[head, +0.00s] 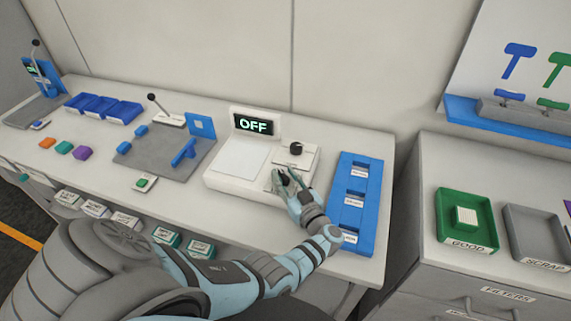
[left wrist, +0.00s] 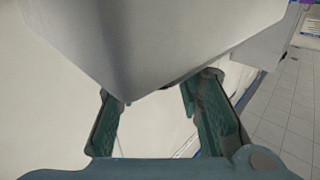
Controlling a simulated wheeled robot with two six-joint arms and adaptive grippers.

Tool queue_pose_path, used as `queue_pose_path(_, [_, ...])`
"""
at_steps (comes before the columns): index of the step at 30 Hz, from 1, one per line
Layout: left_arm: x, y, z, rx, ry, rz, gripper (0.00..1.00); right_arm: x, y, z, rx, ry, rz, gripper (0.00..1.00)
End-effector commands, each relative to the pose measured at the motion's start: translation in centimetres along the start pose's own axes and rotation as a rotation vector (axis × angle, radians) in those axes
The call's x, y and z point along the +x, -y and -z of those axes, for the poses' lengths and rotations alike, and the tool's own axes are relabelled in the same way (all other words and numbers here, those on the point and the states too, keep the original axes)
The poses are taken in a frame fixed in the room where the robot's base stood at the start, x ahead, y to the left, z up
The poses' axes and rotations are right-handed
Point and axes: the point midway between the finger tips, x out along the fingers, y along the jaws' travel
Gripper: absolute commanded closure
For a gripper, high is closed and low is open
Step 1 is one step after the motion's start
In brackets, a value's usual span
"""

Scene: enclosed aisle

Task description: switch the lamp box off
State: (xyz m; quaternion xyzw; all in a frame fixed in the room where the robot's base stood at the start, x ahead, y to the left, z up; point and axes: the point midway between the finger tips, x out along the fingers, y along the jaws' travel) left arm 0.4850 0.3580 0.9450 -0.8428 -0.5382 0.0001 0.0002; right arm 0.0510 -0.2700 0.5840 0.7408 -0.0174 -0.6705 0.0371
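The white box (head: 232,181) on the bench, which looks like the lamp box, has a dark display (head: 254,125) reading OFF in green-white letters and a pale flat panel (head: 240,158). A black knob (head: 296,148) sits on a raised white block at its right. My left gripper (head: 285,176) is at the box's front right, just in front of the knob block; whether it touches the box is unclear. In the left wrist view its two fingers (left wrist: 160,112) stand apart with nothing seen held between them. A large grey-white body fills the top of that view. My right gripper is not in view.
A blue tray (head: 372,166) with labelled slots lies just right of my left gripper. A grey board (head: 160,150) with a blue T-handle is left of the box. A lever device (head: 38,75) with a small lit display stands far left. A wall is behind.

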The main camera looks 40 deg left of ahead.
Motion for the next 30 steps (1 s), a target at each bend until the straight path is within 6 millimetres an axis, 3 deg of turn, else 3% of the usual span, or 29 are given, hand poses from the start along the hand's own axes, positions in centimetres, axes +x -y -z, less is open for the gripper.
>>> queue_pose_path(5, [0.0, 0.1, 2.0, -0.006, -0.001, 0.001, 0.67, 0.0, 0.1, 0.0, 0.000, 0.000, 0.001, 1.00])
queue_pose_path(12, [0.0, 0.1, 7.7, -0.006, -0.002, 0.000, 0.67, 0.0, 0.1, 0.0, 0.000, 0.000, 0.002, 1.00])
queue_pose_path(15, [0.0, 0.0, 9.2, -0.003, -0.001, 0.000, 0.67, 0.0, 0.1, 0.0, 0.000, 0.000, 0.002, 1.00])
queue_pose_path(30, [0.1, 0.0, 9.9, -0.001, -0.001, 0.000, 0.67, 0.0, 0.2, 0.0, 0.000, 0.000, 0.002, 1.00])
